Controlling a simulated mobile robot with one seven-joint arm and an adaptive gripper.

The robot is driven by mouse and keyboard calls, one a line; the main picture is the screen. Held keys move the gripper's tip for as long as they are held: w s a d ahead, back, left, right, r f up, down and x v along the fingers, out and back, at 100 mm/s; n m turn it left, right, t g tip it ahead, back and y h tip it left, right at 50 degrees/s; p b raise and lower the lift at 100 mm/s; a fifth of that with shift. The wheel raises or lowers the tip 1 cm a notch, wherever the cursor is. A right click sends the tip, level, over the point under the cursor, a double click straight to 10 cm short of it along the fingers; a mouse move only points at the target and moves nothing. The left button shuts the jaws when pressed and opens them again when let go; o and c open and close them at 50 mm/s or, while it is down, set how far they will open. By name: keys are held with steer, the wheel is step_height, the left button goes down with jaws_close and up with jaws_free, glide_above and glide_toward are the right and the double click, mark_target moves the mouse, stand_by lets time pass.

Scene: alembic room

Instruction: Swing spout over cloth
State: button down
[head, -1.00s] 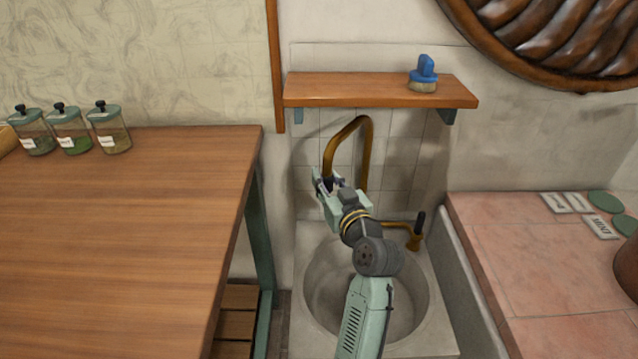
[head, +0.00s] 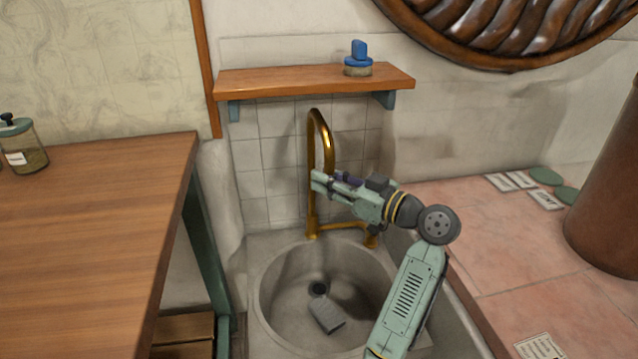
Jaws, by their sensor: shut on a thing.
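The brass spout (head: 313,140) rises behind the sink and arches over, its free end turned toward the front of the basin. My gripper (head: 321,182) is shut on the spout near its lower free end; its jaws partly hide that end. A grey, flat, roughly rectangular piece (head: 327,315) lies on the basin floor beside the dark drain; it may be the cloth, but its material is hard to tell. The round stone sink (head: 270,300) is below my gripper. The spout's end appears above the back part of the basin.
A wooden shelf (head: 290,82) with a blue brush (head: 358,62) hangs above the spout. A wooden table (head: 90,230) stands left of the sink. A pink tiled counter (head: 490,240) with cards and a large brown vessel (head: 605,190) is at right.

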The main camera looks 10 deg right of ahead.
steer(key=shift+d, duration=0.25)
steer(key=c, duration=1.6)
jaws_free()
steer(key=shift+o, duration=1.3)
steer(key=shift+a, duration=0.1)
steer(key=v, duration=1.2)
